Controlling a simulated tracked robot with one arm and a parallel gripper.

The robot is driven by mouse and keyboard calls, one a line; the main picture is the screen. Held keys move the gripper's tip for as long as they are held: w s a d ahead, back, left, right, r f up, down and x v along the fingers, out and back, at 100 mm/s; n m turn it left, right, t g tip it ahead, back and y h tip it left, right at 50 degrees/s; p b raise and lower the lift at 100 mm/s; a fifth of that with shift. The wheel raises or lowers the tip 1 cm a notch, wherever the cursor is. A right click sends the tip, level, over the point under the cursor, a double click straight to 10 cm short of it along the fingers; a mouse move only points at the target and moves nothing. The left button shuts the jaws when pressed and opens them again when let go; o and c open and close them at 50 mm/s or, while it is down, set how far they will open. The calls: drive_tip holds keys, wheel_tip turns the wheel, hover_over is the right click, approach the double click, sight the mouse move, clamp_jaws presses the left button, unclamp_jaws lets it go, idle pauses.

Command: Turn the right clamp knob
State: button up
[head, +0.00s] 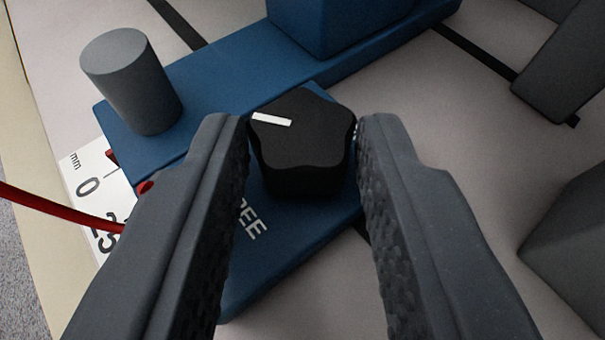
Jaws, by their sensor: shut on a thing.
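A black lobed clamp knob (302,150) with a white pointer line stands on a blue plate (290,235). The white line points toward the left of the picture. My gripper (303,135) has one dark, textured finger on each side of the knob and is shut on it. Part of a white word ending in "EE" shows on the blue plate below the knob; the left finger hides the rest.
A grey cylinder (130,80) stands on the blue base to the left. A blue block (335,20) rises behind the knob. A red cable (60,207) runs in from the left beside a white scale label (88,180). Grey blocks (570,235) stand at the right.

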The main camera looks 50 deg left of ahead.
drive_tip(key=shift+r, duration=0.1)
idle(0.7)
drive_tip(key=o, duration=1)
drive_tip(key=p+v, duration=0.2)
drive_tip(key=v, duration=1.1)
drive_tip(key=shift+s+d+r+p, duration=0.15)
drive_tip(key=shift+d+p, duration=0.1)
drive_tip(key=shift+p, duration=0.15)
